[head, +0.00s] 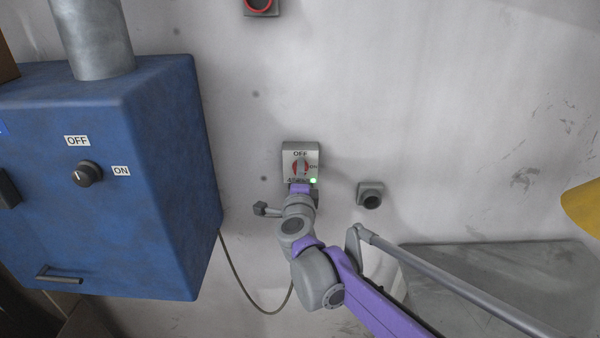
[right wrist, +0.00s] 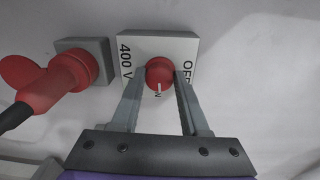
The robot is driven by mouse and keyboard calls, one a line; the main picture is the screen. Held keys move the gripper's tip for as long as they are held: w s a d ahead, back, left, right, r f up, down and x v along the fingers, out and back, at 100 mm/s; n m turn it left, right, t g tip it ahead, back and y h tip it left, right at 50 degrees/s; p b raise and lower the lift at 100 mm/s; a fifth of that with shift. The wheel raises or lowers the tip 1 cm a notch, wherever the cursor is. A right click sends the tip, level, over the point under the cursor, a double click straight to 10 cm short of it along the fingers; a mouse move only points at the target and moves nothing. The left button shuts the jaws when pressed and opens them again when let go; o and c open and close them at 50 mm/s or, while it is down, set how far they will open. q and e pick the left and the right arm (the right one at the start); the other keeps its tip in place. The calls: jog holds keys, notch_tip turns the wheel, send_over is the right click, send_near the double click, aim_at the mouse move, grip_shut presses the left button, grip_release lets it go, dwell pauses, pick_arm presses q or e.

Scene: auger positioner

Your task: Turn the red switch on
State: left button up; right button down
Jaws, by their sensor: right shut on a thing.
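The red switch (head: 296,167) is a round knob on a grey-white box (head: 287,149) on the wall. In the head view the box reads OFF at the top, ON at the right and 400 V at the bottom. My right gripper (right wrist: 160,75) is shut on the red knob (right wrist: 159,68), one finger on each side. In the right wrist view the knob's white mark points down, towards the partly visible ON label. A green light (head: 313,181) glows at the box's lower right. My left gripper is not in view.
A blue cabinet (head: 150,190) with a black OFF/ON knob (head: 88,174) stands at the left. A red plug (right wrist: 55,85) with a dark cable sits in a grey socket beside the switch box. A grey socket (head: 370,195) is on the wall to the right.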

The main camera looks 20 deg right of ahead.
jog(key=shift+m, duration=0.6)
jog(key=shift+c, duration=2.2)
grip_release()
jog(key=shift+w, duration=0.1)
jog(key=b+v, duration=0.1)
jog(key=v, duration=1)
